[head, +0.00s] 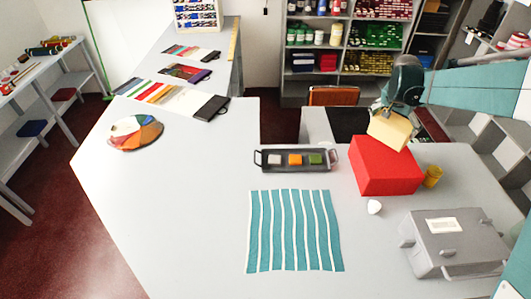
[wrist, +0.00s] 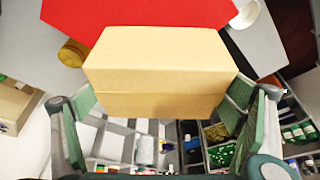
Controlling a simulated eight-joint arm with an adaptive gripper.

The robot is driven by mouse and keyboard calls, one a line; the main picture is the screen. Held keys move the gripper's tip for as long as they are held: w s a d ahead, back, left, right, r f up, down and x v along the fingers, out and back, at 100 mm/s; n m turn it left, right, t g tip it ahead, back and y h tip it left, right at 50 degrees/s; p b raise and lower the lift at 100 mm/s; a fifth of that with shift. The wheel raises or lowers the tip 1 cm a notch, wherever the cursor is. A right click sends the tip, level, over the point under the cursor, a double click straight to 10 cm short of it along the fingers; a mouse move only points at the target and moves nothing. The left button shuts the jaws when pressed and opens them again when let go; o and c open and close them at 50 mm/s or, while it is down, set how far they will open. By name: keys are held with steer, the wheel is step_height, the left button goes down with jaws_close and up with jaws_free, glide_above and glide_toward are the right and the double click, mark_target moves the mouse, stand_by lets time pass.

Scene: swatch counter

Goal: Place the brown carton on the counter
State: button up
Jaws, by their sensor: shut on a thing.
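My gripper (head: 384,112) is shut on the brown carton (head: 390,131), a light tan box. The carton is tilted and overlaps the far edge of the red box (head: 388,172) in the head view; I cannot tell if they touch. In the wrist view the carton (wrist: 160,62) fills the middle between the green finger pads of my gripper (wrist: 160,108), with the red box (wrist: 150,14) beyond it. The pale grey counter (head: 190,210) spreads below and to the left.
On the counter, a dark tray (head: 295,168) holds three small blocks. A striped cloth (head: 295,231), a white object (head: 375,207), a yellow cylinder (head: 432,176) and a grey case (head: 453,242) lie around the red box. A colour wheel (head: 135,132) lies left. The left middle is clear.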

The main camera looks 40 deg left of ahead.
steer(key=s+a+n+y+b, duration=0.1)
steer(key=s+a+n, duration=0.1)
steer(key=s+a, duration=0.65)
steer(key=s+a+n, duration=0.2)
steer(key=s+a, duration=0.4)
steer(key=a, duration=0.6)
steer(key=s+a+n+y+b, duration=0.1)
steer(key=s+a, duration=0.6)
steer(key=a, duration=0.3)
steer(key=s+a+n+g+y+b, duration=0.1)
steer(key=s+a+n, duration=0.2)
steer(key=s+a, duration=0.8)
steer(key=s+a+n+b, duration=0.15)
steer(key=s+a, duration=0.55)
steer(key=s, duration=0.8)
steer(key=shift+n+y, duration=0.25)
steer(key=shift+y, duration=0.05)
steer(key=shift+s+a+f+p, duration=0.15)
steer(key=shift+f+p, duration=0.35)
steer(key=shift+f, duration=1.95)
step_height(320, 180, down, 6)
steer(key=shift+f, duration=0.15)
